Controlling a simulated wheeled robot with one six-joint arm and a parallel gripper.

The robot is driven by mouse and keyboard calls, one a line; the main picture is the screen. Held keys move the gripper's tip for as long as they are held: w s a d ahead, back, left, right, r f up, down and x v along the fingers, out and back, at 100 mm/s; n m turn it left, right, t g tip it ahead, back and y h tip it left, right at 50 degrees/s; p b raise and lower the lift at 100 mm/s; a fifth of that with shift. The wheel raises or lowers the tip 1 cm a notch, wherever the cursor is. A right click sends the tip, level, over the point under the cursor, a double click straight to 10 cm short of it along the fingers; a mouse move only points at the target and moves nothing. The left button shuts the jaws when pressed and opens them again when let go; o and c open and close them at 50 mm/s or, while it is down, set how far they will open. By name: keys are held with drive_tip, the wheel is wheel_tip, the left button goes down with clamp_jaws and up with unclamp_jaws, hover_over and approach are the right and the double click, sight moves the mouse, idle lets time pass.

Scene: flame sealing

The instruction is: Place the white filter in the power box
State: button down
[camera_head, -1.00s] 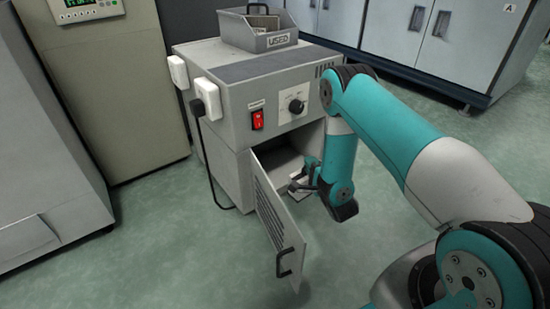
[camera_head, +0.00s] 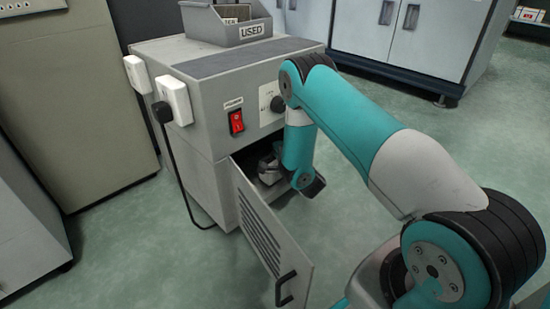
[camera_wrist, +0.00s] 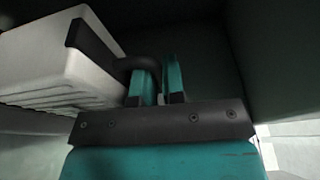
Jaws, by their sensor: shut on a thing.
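The white filter (camera_wrist: 75,68) fills the left of the wrist view, with a ribbed underside and a black handle. My gripper (camera_wrist: 159,78) shows there with its two teal fingers closed around the handle, which curves in from the left. In the head view, the power box (camera_head: 196,100) is a grey cabinet with a red switch. Its lower door (camera_head: 266,245) hangs open. My gripper (camera_head: 284,168) is at the open lower compartment, mostly hidden by my wrist. A whitish shape beside it inside the opening appears to be the filter (camera_head: 268,168).
A grey bin marked USED (camera_head: 228,27) stands on top of the power box. A black cable (camera_head: 180,185) runs from a plug down its left side. The open door stands to the lower left of my arm. Grey cabinets (camera_head: 410,40) stand behind.

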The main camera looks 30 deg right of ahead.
drive_tip(key=shift+f, duration=0.5)
drive_tip(key=shift+r, duration=0.15)
drive_tip(key=c, duration=1.2)
unclamp_jaws()
